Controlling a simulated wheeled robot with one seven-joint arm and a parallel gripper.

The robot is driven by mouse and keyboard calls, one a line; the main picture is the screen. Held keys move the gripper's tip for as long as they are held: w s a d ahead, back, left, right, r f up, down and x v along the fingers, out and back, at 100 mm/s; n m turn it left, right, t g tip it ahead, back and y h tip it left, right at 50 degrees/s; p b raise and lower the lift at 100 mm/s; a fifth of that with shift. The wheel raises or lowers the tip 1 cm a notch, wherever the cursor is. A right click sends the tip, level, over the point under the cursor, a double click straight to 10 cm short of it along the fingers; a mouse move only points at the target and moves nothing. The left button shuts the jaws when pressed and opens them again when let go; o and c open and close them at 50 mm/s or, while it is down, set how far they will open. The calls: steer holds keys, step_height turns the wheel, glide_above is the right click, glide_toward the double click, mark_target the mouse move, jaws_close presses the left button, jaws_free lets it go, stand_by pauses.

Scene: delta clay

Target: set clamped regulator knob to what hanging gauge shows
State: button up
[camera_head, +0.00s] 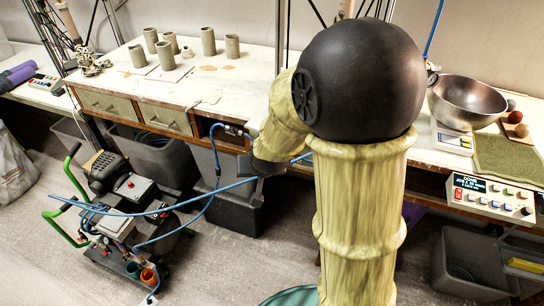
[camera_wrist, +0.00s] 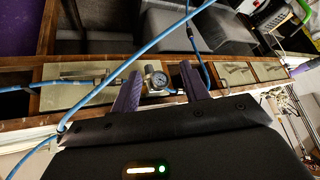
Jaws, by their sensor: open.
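A small regulator with a round, pale-faced dial gauge (camera_wrist: 157,81) sits at the wooden bench edge in the wrist view, with a silvery body and a knob-like top. Blue hose fittings run beside it. My gripper (camera_wrist: 160,72) is open, with one purple finger on each side of the regulator; I cannot tell whether either finger touches it. The dial reading is too small to make out. In the head view my arm covers much of the middle, and my dark gripper shows at the bench front.
A blue hose (camera_wrist: 125,75) crosses the wrist view near the left finger. In the head view a compressor cart (camera_head: 118,195) stands on the floor left. Clay cylinders (camera_head: 208,42) stand on the bench (camera_head: 120,58). A steel bowl (camera_head: 466,100) and a control box (camera_head: 490,198) are right.

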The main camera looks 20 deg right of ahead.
steer(key=s+d+r+n+g+p, duration=0.1)
steer(key=s+d+r+g+p, duration=0.1)
steer(key=s+r+p, duration=0.5)
steer(key=shift+s+r+p, duration=0.35)
steer(key=shift+r+p, duration=0.05)
steer(key=shift+r, duration=0.2)
steer(key=shift+s+d, duration=0.1)
steer(key=shift+s, duration=0.05)
steer(key=c, duration=0.3)
steer(key=s+d+g, duration=0.2)
steer(key=s, duration=0.4)
steer(key=shift+f+n, duration=0.15)
steer(key=shift+n, duration=0.15)
